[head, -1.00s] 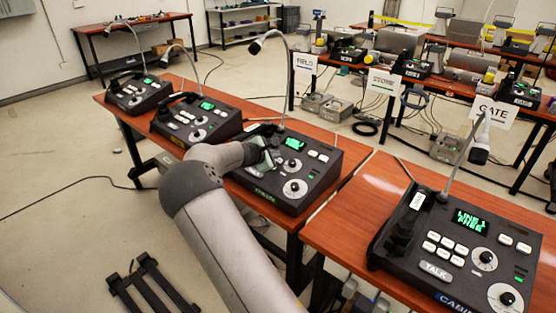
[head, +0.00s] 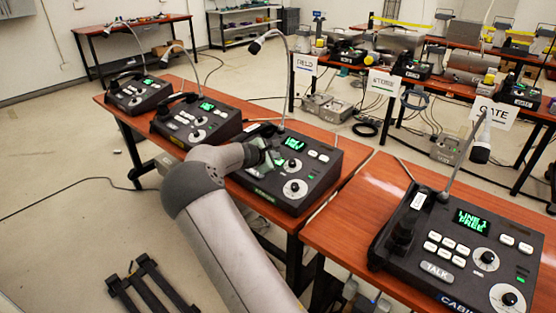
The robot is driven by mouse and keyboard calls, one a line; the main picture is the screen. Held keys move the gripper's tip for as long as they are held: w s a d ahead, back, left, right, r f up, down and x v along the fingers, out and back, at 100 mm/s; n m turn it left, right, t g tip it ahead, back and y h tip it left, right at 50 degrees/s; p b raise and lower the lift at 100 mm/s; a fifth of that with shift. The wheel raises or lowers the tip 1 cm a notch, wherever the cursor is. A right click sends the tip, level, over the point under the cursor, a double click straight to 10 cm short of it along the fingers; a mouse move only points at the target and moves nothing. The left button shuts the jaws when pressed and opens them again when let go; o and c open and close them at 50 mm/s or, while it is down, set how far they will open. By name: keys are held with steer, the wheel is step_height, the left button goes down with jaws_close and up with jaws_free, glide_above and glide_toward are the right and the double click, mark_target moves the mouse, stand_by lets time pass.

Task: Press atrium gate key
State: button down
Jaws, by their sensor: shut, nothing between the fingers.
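Several dark paging consoles with green screens, keys and gooseneck microphones stand on the red-brown tables. My gripper (head: 272,157) is shut and empty at the left part of the middle console (head: 304,194), over its key area beside the green screen. My wrist hides part of this console, and I cannot tell whether the fingertips touch a key. The key labels there are too small to read, so I cannot pick out an atrium gate key. The nearest console (head: 452,255) at the right has a screen reading "LINE 1 FREE" and a TALK key.
Two more consoles (head: 196,121) (head: 138,94) stand farther left on the same table. A GATE sign (head: 491,112), a STORE sign (head: 383,81) and a FIELD sign (head: 305,63) hang by the rear tables. Microphone stalks rise behind the consoles. Floor at left is mostly clear.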

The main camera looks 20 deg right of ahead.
steer(key=shift+a+r, duration=0.1)
steer(key=shift+r, duration=0.2)
steer(key=r+p, duration=0.1)
steer(key=r, duration=0.1)
steer(key=a+r+p, duration=0.1)
steer(key=r, duration=0.1)
steer(key=r+p, duration=0.1)
steer(key=shift+s+a+r, duration=0.2)
steer(key=shift+s+r, duration=0.15)
steer(key=shift+r, duration=0.05)
stand_by(0.7)
steer(key=s+a+m+g+y, duration=0.2)
steer(key=s+a+m, duration=0.3)
steer(key=s, duration=1)
steer(key=s+a+r+m+g+y, duration=0.1)
steer(key=s+a+m+y, duration=0.4)
steer(key=s, duration=1.1)
steer(key=s+a+m+g+y, duration=0.2)
steer(key=s+a, duration=0.8)
steer(key=s, duration=0.5)
steer(key=m+y, duration=0.1)
steer(key=m, duration=0.1)
steer(key=shift+s+a+r+m+g+y, duration=0.3)
steer(key=shift+s+m+g+y, duration=0.05)
steer(key=shift+m+g+y, duration=0.05)
